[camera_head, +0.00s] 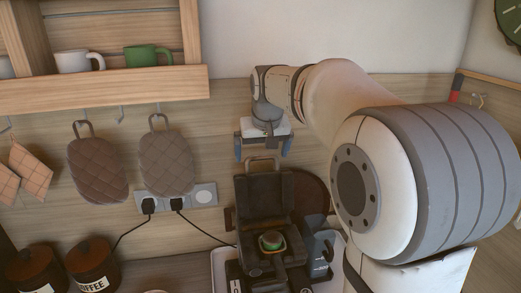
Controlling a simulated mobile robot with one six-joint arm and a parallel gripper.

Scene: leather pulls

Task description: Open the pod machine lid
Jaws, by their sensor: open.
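The black pod machine (290,257) stands low in the middle of the camera_head view, on a light tray. Its lid (264,203) appears raised, standing up at the back with a pale loop handle (262,161) at its top edge.
A grey-blue jug-like item (318,252) stands right of the machine. A dark round board (309,193) is behind it. Two plugs with cables (149,206) are in the wall socket at left. Oven mitts (167,160) hang below a shelf (110,90) with mugs. Canisters (90,262) stand lower left.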

